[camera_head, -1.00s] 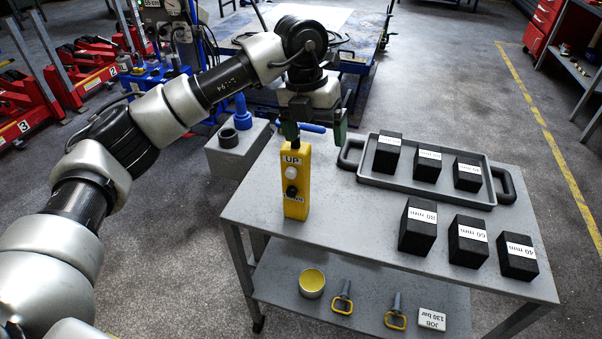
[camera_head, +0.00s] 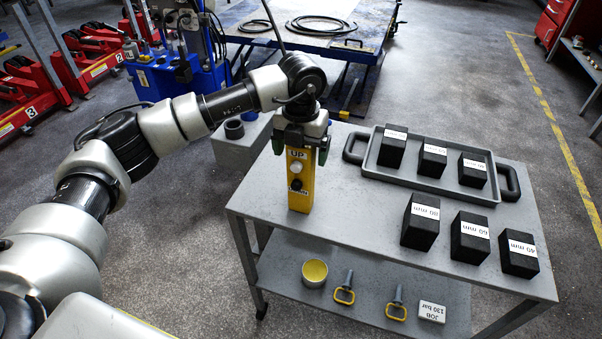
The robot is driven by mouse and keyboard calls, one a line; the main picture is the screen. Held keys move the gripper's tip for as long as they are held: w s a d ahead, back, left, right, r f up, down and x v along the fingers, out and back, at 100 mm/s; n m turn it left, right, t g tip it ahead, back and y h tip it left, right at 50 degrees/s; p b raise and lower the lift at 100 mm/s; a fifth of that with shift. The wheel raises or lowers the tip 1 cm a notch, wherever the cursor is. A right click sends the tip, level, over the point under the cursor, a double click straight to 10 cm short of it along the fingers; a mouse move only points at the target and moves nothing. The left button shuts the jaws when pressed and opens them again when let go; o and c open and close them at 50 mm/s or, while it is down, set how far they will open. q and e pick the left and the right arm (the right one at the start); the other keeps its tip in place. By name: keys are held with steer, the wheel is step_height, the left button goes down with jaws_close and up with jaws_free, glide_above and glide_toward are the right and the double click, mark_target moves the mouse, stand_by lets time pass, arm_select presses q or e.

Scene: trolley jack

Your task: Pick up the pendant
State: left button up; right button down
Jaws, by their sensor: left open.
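The pendant (camera_head: 300,190) is a yellow upright box with a white UP button and a dark button below it. It stands on the upper shelf of the grey trolley (camera_head: 345,215), near its left end. My left gripper (camera_head: 300,151) is open and points down over the pendant's top. Its green-padded fingers are on the left and right of the top, with the pendant between them. Any contact cannot be made out. The pendant's very top is hidden by the gripper. My right gripper is not in view.
A grey tray (camera_head: 352,157) with several black blocks sits at the trolley's back, and more labelled blocks (camera_head: 419,222) stand in front of it. The lower shelf holds a yellow-topped cup (camera_head: 314,273) and yellow-handled pins (camera_head: 345,288). A blue lift table (camera_head: 360,50) stands behind.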

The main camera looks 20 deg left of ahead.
arm_select(q)
steer(key=shift+f, duration=0.35)
steer(key=shift+c, duration=0.4)
steer(key=shift+r, duration=0.1)
steer(key=c, duration=1.5)
steer(key=shift+r, duration=0.15)
